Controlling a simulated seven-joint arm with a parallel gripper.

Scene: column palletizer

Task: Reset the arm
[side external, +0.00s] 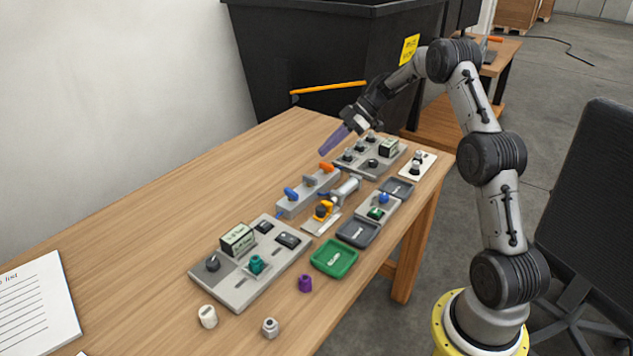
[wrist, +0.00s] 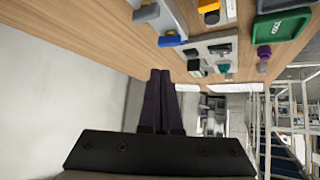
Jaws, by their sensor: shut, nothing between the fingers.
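My gripper (side external: 328,146) is in the side external view, above the far part of the wooden table (side external: 130,215). Its long purple fingers are together and nothing is between them. The fingers appear clear of the panels, though the exact height cannot be told.
A near grey panel (side external: 237,291), a far panel (side external: 351,167) and a valve block (side external: 300,196) stand on the table. A green tray (side external: 335,258), purple knob (side external: 305,283) and white cap (side external: 208,317) lie near the front. A black bin (side external: 290,75) stands behind. The table's left is mostly clear.

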